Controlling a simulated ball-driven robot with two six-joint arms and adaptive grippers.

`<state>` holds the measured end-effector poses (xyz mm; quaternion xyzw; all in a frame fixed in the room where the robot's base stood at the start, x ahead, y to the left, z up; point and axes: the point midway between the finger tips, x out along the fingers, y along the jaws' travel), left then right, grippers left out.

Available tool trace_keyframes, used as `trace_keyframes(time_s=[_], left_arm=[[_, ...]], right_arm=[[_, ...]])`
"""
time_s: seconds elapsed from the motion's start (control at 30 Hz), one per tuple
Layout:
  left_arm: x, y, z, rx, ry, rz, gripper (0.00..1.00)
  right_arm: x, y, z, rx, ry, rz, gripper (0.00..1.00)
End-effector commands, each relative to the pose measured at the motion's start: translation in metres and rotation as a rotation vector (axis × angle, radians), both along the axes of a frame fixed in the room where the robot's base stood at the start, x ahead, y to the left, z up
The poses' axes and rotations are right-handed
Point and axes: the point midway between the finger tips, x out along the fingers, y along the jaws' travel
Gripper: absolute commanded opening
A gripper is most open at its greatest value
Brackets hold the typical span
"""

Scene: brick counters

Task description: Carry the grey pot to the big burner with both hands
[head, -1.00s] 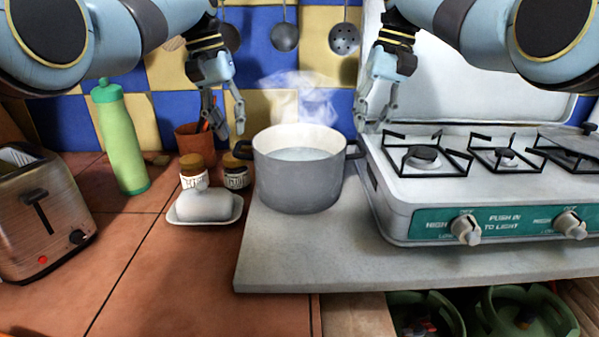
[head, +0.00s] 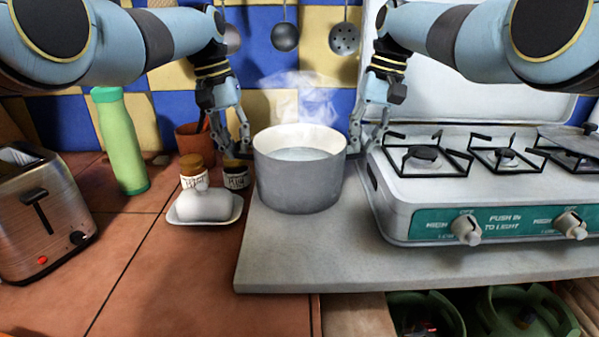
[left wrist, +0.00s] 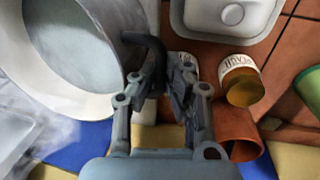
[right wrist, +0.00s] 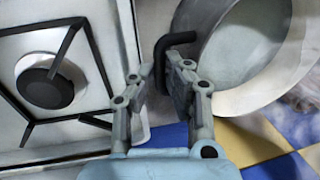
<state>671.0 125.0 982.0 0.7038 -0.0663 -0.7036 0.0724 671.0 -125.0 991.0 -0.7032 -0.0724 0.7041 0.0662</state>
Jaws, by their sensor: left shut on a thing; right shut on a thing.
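The grey pot (head: 299,186) stands upright on the pale slab, left of the stove, with steaming liquid inside. My left gripper (head: 238,152) is shut on its left handle; the dark handle (left wrist: 150,45) shows between the fingers in the left wrist view. My right gripper (head: 366,148) is shut on the right handle, which shows in the right wrist view (right wrist: 172,40). The handles are largely hidden by the fingers in the head view. The stove's left burner (head: 424,154) has a larger cap than the middle burner (head: 503,153). Both are bare.
The white stove (head: 400,205) stands close right of the pot, its edge raised above the slab (head: 330,255). Jars (head: 193,168), a white butter dish (head: 206,205), a green bottle (head: 121,145) and a toaster (head: 45,215) stand left.

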Motion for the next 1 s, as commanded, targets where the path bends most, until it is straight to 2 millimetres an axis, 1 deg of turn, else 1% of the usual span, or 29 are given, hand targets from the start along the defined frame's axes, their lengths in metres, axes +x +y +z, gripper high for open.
trace_keyframes(time_s=[0.37,0.57,0.77,1.0], left_arm=[[0.000,0.000,0.000,0.000,0.000,0.000,0.00],[0.002,0.000,0.005,-0.001,-0.005,0.000,0.00],[0.002,0.000,0.017,-0.001,-0.008,0.001,0.00],[0.002,0.000,0.042,-0.001,-0.013,0.001,0.00]], right_arm=[[0.000,0.000,0.000,0.000,0.000,0.000,0.00],[0.001,0.000,0.005,0.001,-0.005,0.000,0.00],[0.002,0.000,0.017,0.001,-0.008,-0.001,0.00],[0.002,0.000,0.042,0.000,-0.012,0.000,0.00]])
